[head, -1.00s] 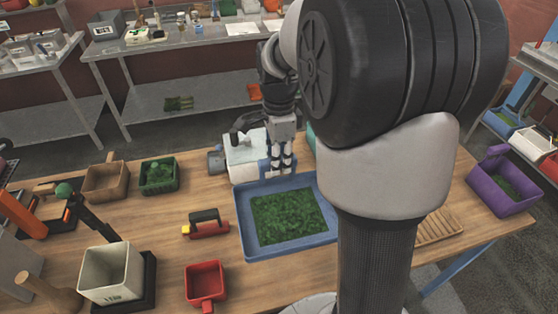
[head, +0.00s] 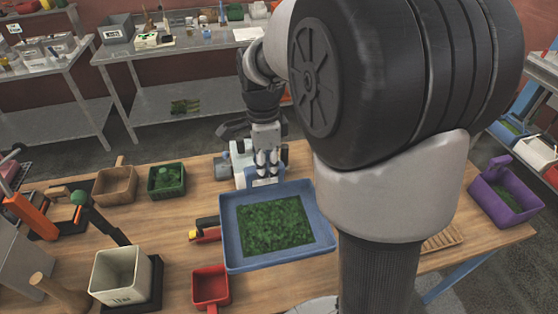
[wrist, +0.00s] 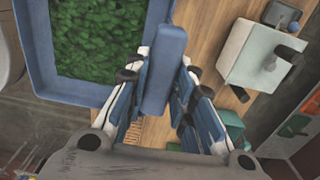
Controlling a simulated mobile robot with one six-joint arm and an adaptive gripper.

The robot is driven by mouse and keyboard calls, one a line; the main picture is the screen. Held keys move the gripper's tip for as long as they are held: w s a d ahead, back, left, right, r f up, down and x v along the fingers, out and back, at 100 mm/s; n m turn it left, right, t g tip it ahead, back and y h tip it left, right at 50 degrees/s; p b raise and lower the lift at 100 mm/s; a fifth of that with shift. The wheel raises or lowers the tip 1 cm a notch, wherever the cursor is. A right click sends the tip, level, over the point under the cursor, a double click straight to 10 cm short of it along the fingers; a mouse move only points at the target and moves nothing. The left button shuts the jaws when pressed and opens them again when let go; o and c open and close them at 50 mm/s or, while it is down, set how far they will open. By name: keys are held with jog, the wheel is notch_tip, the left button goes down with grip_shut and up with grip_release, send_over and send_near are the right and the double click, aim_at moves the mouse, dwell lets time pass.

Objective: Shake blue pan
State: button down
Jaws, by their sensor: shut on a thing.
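The blue pan (head: 229,250) is a shallow rectangular tray with a bed of green leafy bits (head: 275,222) in it. It appears in the head view in front of my arm, over the middle of the wooden table. My gripper (head: 266,168) is shut on the pan's handle at its far edge. In the wrist view the blue handle (wrist: 165,70) stands between the two fingers of my gripper (wrist: 160,95), and the pan (wrist: 40,65) fills the upper left. The pan looks raised and partly covers a red-and-black tool.
The red-and-black tool (head: 205,232) lies just left of the pan. A red scoop (head: 210,285), a white square bin (head: 120,275), a green basket (head: 166,180) and a brown box (head: 116,185) stand further left. A purple bin (head: 505,200) is at the far right. A white machine (wrist: 262,55) sits close beside the handle.

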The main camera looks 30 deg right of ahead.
jog(key=d, duration=0.5)
jog(key=a+p, duration=0.1)
jog(key=a, duration=0.3)
jog(key=shift+a, duration=0.4)
jog(key=d, duration=0.5)
jog(key=a, duration=0.5)
jog(key=shift+p, duration=0.35)
jog(key=d, duration=0.5)
jog(key=shift+p, duration=0.4)
